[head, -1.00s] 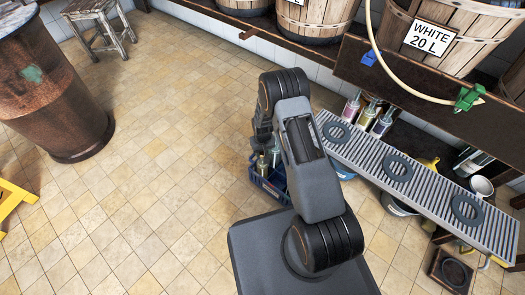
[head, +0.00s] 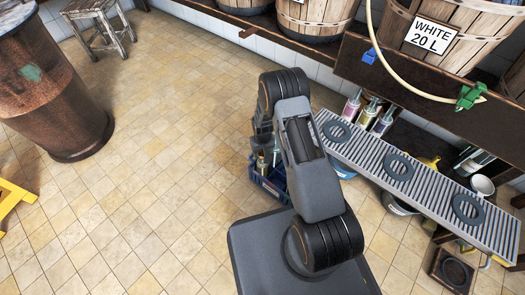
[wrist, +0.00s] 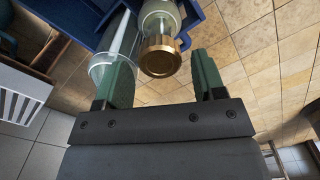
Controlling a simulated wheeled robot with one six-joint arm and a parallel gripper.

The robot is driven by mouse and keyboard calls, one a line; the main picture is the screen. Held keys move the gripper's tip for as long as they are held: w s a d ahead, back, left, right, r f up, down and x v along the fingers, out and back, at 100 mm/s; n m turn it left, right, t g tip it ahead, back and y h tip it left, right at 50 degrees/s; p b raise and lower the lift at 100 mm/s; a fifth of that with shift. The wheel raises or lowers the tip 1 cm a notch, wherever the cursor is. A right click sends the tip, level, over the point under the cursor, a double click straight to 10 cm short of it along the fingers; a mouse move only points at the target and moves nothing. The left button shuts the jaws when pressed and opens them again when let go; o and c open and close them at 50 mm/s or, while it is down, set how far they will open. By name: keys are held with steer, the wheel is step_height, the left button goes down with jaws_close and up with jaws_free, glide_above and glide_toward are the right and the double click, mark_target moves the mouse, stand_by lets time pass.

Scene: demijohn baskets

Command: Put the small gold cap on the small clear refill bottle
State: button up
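My gripper (wrist: 165,76) is open, its two green fingers spread apart with nothing held between them. A gold cap (wrist: 160,57) with a ribbed edge shows just beyond and between the fingertips, nearer the left one. It appears at the end of a pale, clear-sided bottle (wrist: 160,14); whether this is the small refill bottle I cannot tell. A clear bottle or tube (wrist: 112,52) with a white rod inside lies to its left, partly behind the left finger. In the head view my arm hides the gripper.
A blue crate (head: 268,184) holding bottles stands on the tiled floor; its blue wall (wrist: 205,32) also shows in the wrist view. A slatted grey rack (head: 425,190) with black rings is right of my arm. Open floor (head: 150,190) lies to the left.

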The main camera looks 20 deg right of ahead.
steer(key=shift+o, duration=0.7)
steer(key=shift+r, duration=0.1)
step_height(320, 180, up, 14)
steer(key=p, duration=0.5)
steer(key=shift+f, duration=0.2)
steer(key=s+r+t+p, duration=0.1)
steer(key=s+r+p, duration=0.2)
steer(key=r+p, duration=0.95)
steer(key=s+r+t+p, duration=0.1)
steer(key=s+r+p, duration=0.25)
steer(key=r, duration=1.85)
steer(key=s+r+p, duration=0.4)
steer(key=r+p, duration=0.1)
steer(key=r, duration=0.3)
steer(key=s+r+t+p, duration=0.1)
steer(key=s+r+p, duration=0.4)
steer(key=r, duration=0.4)
steer(key=s+r+p, duration=0.5)
steer(key=r+p, duration=0.1)
steer(key=r, duration=0.3)
steer(key=shift+a+r+m+t, duration=0.2)
steer(key=shift+a+m+t, duration=0.05)
steer(key=shift+m+t, duration=0.05)
steer(key=shift+s, duration=0.1)
